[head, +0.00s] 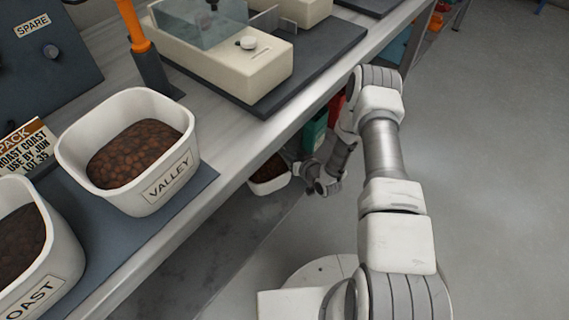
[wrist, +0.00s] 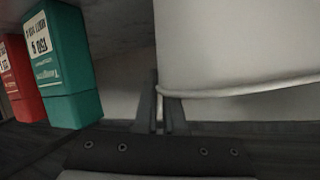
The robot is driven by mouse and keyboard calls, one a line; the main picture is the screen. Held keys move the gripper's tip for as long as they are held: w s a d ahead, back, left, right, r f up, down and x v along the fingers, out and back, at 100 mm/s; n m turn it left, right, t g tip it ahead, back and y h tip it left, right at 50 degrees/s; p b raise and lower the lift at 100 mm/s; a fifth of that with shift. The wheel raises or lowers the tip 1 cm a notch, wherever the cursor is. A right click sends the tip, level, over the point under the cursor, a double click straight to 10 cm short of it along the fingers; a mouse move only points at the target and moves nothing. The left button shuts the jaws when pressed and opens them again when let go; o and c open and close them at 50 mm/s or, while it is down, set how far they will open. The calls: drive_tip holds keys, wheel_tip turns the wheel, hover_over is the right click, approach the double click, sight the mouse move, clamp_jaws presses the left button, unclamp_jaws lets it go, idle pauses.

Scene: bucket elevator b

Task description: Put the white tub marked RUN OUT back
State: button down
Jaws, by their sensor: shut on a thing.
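A white tub (head: 268,186) with dark beans in it is low under the bench, partly hidden by the bench edge. No RUN OUT marking is readable on it. In the wrist view a white tub wall (wrist: 240,45) fills the upper right, with its rim at the bottom. My gripper (head: 297,172) reaches in under the bench at the tub's right side. In the wrist view my gripper's fingers (wrist: 160,112) are shut on the tub at its rim. I cannot tell whether the tub rests on the surface below.
A tub marked VALLEY (head: 130,150) and one whose label ends in OAST (head: 30,245) stand on the bench mat. A cream machine (head: 225,60) stands behind. Green (wrist: 62,62) and red (wrist: 20,80) packs stand beside my gripper. Floor at the right is clear.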

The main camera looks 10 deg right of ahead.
sight(285, 164)
drive_tip(key=shift+w+a+f, duration=0.2)
drive_tip(key=shift+a+f, duration=0.15)
drive_tip(key=shift+a, duration=0.05)
wheel_tip(285, 164, down, 4)
drive_tip(key=shift+r+b, duration=0.1)
drive_tip(key=shift+b, duration=1)
drive_tip(key=shift+r, duration=0.15)
drive_tip(key=c, duration=1.5)
unclamp_jaws()
drive_tip(key=shift+f, duration=0.2)
drive_tip(key=o, duration=0.5)
drive_tip(key=shift+r, duration=0.1)
